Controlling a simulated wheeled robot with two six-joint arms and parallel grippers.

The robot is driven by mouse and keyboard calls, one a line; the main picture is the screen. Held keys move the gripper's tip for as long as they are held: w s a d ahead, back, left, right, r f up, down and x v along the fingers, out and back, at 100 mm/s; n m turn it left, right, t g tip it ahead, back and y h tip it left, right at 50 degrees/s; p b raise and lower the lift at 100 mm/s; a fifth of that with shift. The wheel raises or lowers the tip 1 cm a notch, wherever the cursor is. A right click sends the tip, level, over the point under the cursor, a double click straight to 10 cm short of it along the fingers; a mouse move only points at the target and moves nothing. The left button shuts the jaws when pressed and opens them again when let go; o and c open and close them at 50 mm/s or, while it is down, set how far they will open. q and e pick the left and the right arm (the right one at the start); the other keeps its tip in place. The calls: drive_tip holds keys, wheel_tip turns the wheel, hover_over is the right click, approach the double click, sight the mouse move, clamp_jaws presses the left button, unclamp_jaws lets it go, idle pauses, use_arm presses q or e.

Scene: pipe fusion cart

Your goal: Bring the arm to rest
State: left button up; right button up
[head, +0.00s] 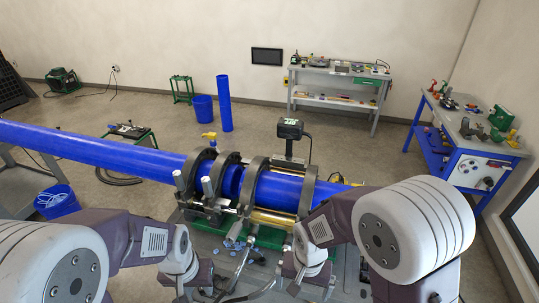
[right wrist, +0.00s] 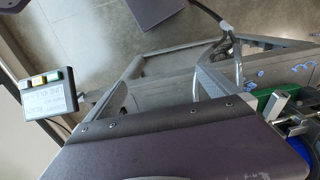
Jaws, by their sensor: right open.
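My right arm comes in from the right in the head view, and its gripper (head: 308,284) hangs low in front of the pipe clamps, apart from the pipe; I see nothing held in it, and it is open. My left gripper (head: 196,285) hangs low to the left of it, also in front of the clamps; its fingers are too small and hidden to tell their opening. The long blue pipe (head: 90,150) runs in from the left into the dark ring clamps (head: 256,187) of the fusion machine.
A control box (right wrist: 47,92) with coloured buttons shows at the left of the right wrist view, beside the cart's grey frame. A blue tool bench (head: 462,140) stands at the right and a grey workbench (head: 338,82) at the back. A blue bucket (head: 57,202) stands left.

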drive_tip(key=s+d+f+n+t+b, duration=0.1)
drive_tip(key=d+f+n+b, duration=0.2)
drive_tip(key=d+f+b, duration=0.6)
drive_tip(key=b, duration=0.3)
drive_tip(key=shift+b, duration=0.35)
drive_tip(key=shift+s+f, duration=0.1)
idle(0.5)
